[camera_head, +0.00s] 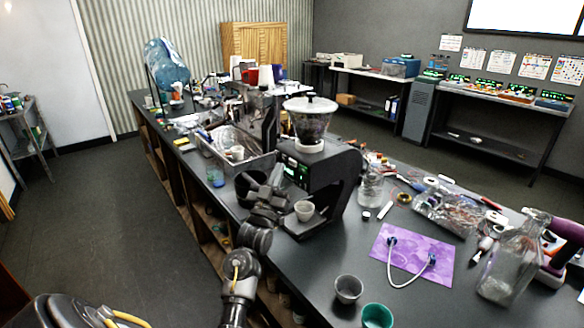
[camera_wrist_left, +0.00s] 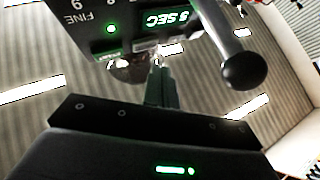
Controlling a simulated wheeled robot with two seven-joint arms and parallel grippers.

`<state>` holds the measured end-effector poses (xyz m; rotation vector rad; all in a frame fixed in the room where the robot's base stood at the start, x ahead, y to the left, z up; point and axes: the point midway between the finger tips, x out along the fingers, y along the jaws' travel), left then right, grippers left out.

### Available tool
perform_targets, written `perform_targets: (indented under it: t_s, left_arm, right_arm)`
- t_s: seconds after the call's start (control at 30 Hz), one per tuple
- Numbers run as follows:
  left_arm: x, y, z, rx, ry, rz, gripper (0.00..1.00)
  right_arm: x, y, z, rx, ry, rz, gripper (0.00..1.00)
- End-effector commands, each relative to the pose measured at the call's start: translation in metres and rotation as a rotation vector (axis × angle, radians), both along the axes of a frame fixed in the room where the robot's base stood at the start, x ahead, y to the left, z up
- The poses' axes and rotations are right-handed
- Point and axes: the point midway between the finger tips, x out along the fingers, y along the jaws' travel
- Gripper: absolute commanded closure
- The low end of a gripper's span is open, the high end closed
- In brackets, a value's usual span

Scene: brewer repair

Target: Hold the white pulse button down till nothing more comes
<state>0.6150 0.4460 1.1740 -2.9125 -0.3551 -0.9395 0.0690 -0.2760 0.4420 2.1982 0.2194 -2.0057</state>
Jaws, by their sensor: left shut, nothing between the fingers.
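The black coffee grinder (camera_head: 335,178) stands on the dark bench, with a clear hopper (camera_head: 310,122) under a white lid. A small pale cup (camera_head: 304,210) stands at its front. My left gripper (camera_head: 281,180) is at the grinder's front face, near its green-lit display (camera_head: 296,172). In the left wrist view the shut fingers (camera_wrist_left: 158,68) point at the lower edge of the upside-down panel (camera_wrist_left: 130,22), whose display (camera_wrist_left: 168,18) appears to read "5 SEC". The white pulse button cannot be made out; the fingertips may cover it. Contact cannot be told. My right gripper is out of view.
A dark lever with a ball knob (camera_wrist_left: 242,70) hangs close beside the fingers. A glass jar (camera_head: 370,187) stands right of the grinder. A purple mat (camera_head: 415,262) with a cable, a grey cup (camera_head: 348,288) and a teal cup (camera_head: 376,316) are nearer.

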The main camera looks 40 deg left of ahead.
Motion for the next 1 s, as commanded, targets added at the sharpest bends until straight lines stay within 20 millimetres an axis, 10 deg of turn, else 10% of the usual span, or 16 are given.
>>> perform_targets:
  t_s: [1.0]
  left_arm:
    - [0.0115, -0.0033, 0.0002, 0.001, 0.001, 0.001, 1.0]
  right_arm:
    - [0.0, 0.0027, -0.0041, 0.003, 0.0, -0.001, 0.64]
